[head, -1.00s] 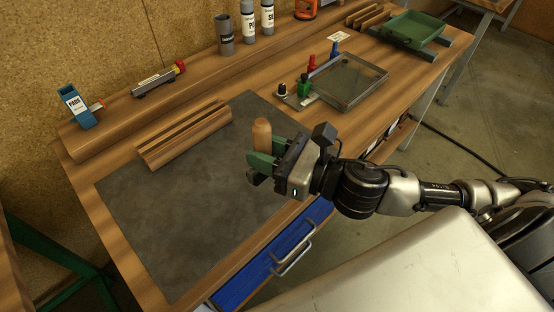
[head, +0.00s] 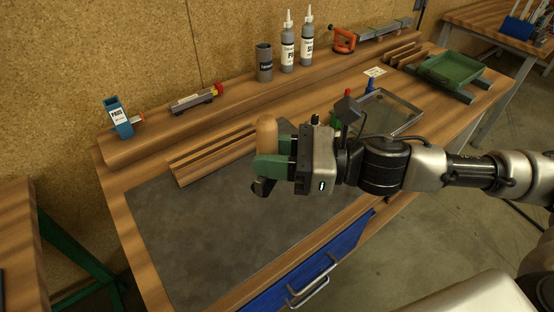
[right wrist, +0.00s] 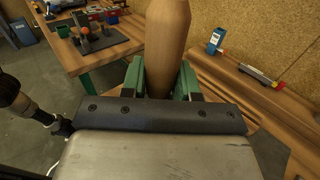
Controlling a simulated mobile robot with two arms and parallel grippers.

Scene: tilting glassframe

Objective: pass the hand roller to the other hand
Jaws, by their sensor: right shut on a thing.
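My right gripper (head: 268,172) comes in from the right in the head view. Its green-padded fingers are shut on the hand roller (head: 267,136), above the grey bench mat. In the right wrist view the wooden handle (right wrist: 166,45) rises between the two green fingers (right wrist: 160,82). My left gripper is not in either view.
The grey mat (head: 205,235) lies clear on the wooden bench. Behind it are a slotted wooden block (head: 215,155), a blue PADS box (head: 118,117), bottles (head: 288,48) and a grey cup (head: 264,63). A glass frame (head: 395,110) and green tray (head: 452,70) lie to the right.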

